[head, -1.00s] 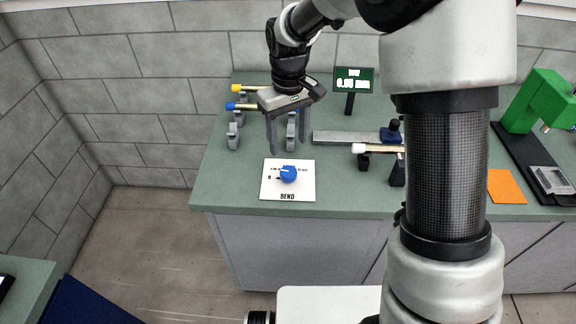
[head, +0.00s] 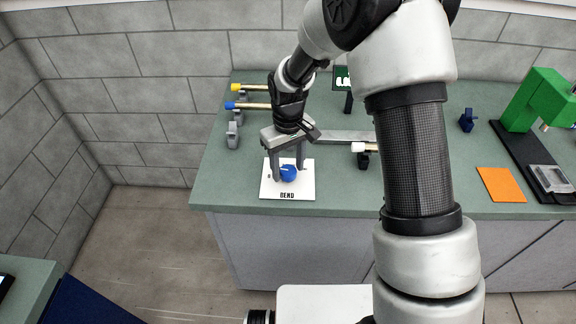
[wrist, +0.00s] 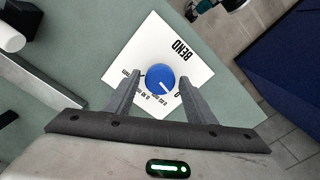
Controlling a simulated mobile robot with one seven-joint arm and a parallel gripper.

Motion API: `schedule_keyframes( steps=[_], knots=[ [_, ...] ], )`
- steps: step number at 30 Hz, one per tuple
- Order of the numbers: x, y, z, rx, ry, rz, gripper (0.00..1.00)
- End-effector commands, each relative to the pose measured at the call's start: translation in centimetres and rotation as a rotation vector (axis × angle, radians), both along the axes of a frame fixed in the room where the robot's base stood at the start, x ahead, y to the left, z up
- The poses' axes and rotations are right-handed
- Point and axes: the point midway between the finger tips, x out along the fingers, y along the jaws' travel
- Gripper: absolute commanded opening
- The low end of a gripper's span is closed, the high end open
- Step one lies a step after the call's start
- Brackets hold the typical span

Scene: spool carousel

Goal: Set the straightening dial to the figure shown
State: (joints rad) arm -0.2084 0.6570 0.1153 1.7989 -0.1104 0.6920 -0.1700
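The straightening dial is a round blue knob (head: 288,174) with a white pointer line, on a white plate marked BEND (head: 268,190). In the wrist view the knob (wrist: 158,75) sits between my fingers, and its pointer slants to the lower right, towards the 0 mark. My gripper (head: 288,173) points down, open, one finger on each side of the knob; I see gaps, with no clear contact.
Rods with yellow (head: 236,87) and blue (head: 230,105) ends lie on grey stands at the left. A white-ended rod (head: 358,147) is right of the plate. An orange square (head: 501,184) and a green press (head: 535,100) are farther right. The bench's front edge is close to the plate.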

Motion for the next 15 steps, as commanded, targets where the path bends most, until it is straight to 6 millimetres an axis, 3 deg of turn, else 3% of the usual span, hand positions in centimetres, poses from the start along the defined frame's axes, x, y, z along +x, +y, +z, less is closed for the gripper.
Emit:
schedule_keyframes(
  steps=[1, 6, 15],
  knots=[
    [0.00, 0.00, 0.02, 0.000, 0.000, 0.000, 0.40],
    [0.00, 0.00, 0.03, 0.000, 0.000, 0.000, 0.15],
    [0.03, -0.03, -0.01, -0.001, -0.001, -0.044, 0.15]
  ],
)
